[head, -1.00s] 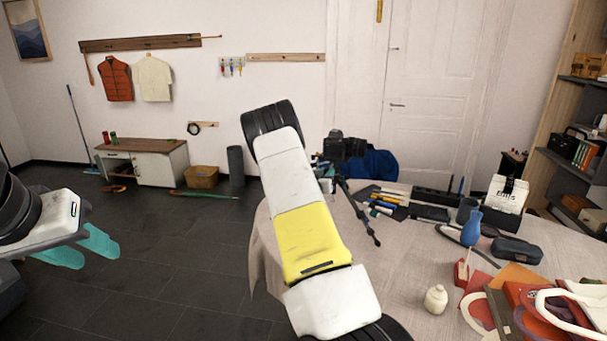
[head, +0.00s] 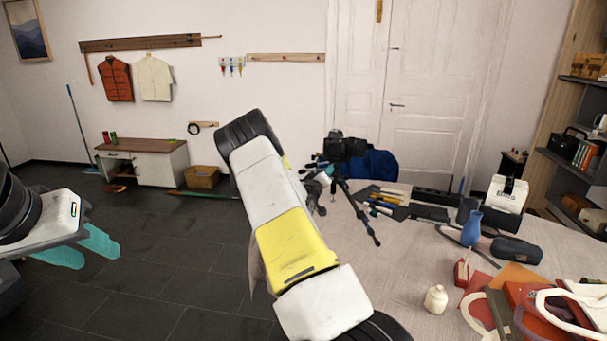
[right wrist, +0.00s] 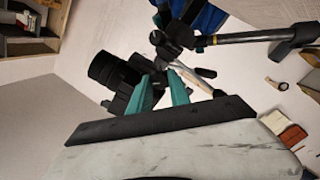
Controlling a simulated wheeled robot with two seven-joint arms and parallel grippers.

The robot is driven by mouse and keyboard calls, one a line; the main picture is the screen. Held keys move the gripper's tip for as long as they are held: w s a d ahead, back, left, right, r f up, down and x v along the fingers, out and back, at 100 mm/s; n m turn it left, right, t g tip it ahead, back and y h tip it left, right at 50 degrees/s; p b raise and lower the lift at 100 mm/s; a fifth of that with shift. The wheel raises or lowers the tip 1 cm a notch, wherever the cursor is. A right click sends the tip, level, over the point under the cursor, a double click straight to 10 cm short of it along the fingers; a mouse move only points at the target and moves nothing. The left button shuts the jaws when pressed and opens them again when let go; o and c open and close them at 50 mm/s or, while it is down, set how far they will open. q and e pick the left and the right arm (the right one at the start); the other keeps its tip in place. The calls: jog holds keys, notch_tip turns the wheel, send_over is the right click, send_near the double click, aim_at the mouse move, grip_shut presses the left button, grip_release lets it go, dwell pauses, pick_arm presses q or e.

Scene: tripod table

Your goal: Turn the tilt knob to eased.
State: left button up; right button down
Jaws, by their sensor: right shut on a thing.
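The black camera (head: 342,147) sits on its tripod (head: 358,212) at the table's far left edge. In the right wrist view the camera (right wrist: 106,72) is left of my fingers and the tripod (right wrist: 245,38) runs off to the upper right. My right gripper (right wrist: 163,76) has its teal fingertips at the tripod head, shut on the tilt knob, which they mostly hide. The knob's setting cannot be read. In the head view my right arm covers most of that gripper. My left gripper (head: 82,247) is open and empty, over the floor at the left.
The table (head: 395,275) holds pens and dark cases behind the tripod, a blue vase (head: 471,228), a cream jar (head: 435,299) and red and orange items at the right. A low cabinet (head: 150,160) stands by the back wall.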

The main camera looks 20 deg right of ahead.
jog(key=n, duration=1)
jog(key=shift+f, duration=0.1)
jog(key=shift+n, duration=0.4)
jog(key=c, duration=1.2)
grip_release()
